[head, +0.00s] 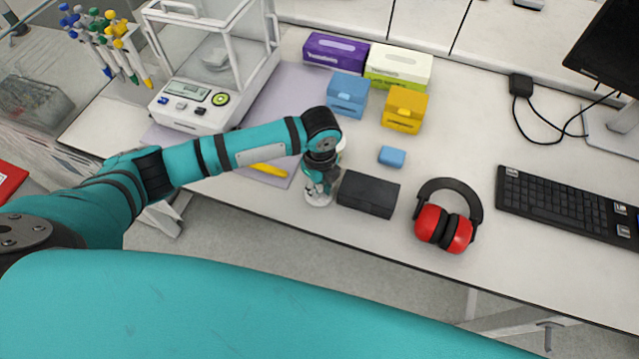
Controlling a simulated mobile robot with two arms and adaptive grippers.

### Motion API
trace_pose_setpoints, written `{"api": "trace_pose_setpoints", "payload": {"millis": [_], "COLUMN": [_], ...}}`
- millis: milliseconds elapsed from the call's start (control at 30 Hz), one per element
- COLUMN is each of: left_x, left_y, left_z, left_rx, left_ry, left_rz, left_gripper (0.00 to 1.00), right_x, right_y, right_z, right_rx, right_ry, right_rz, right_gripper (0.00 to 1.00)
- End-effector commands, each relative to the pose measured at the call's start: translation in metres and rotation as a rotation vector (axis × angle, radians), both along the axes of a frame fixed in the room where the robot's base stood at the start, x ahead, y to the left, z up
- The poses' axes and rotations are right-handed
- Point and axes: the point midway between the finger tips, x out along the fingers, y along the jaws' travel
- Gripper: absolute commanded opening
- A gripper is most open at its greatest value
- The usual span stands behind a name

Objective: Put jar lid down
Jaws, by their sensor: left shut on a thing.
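My left gripper (321,182) points down at the front edge of the table, just left of a black box. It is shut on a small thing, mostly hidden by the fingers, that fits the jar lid. A white rounded object (318,198) shows at and below the fingertips. I cannot tell whether it is the lid or the jar, or whether it touches the table. Another pale bit shows behind my wrist. My right gripper is not in view.
The black box (368,194) is close on the right, then red earmuffs (444,228). A small blue block (391,156), blue box (347,96) and yellow box (404,110) stand behind. A balance (190,105) is at left. Clear table lies right of the boxes.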

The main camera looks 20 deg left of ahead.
Motion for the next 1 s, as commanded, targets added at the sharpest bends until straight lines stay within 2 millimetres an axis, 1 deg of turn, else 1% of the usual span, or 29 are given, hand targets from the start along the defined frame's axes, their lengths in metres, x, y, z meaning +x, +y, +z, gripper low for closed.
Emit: {"api": "trace_pose_setpoints", "payload": {"millis": [167,200,367,600,733,867,1000], "left_x": [0.000,0.000,0.000,0.000,0.001,0.002,0.002], "left_y": [0.000,0.000,0.000,0.000,-0.001,-0.001,0.000], "left_z": [-0.003,-0.003,-0.002,-0.002,0.005,0.024,0.055], "left_rx": [0.000,0.000,0.000,0.000,-0.002,-0.003,-0.002], "left_ry": [0.000,0.000,0.000,0.000,-0.002,-0.005,-0.006], "left_rz": [0.001,0.001,0.001,0.001,0.000,0.000,0.000], "left_gripper": [0.00,0.19,0.40,0.40,0.40,0.40,0.40], "right_x": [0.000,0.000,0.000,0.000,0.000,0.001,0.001], "right_y": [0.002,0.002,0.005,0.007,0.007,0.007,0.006], "right_z": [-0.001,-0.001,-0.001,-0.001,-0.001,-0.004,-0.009], "right_rx": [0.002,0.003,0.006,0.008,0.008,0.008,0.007], "right_ry": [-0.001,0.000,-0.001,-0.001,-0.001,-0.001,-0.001], "right_rz": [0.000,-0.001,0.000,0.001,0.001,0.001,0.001], "right_gripper": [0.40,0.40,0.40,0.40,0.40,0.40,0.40]}}
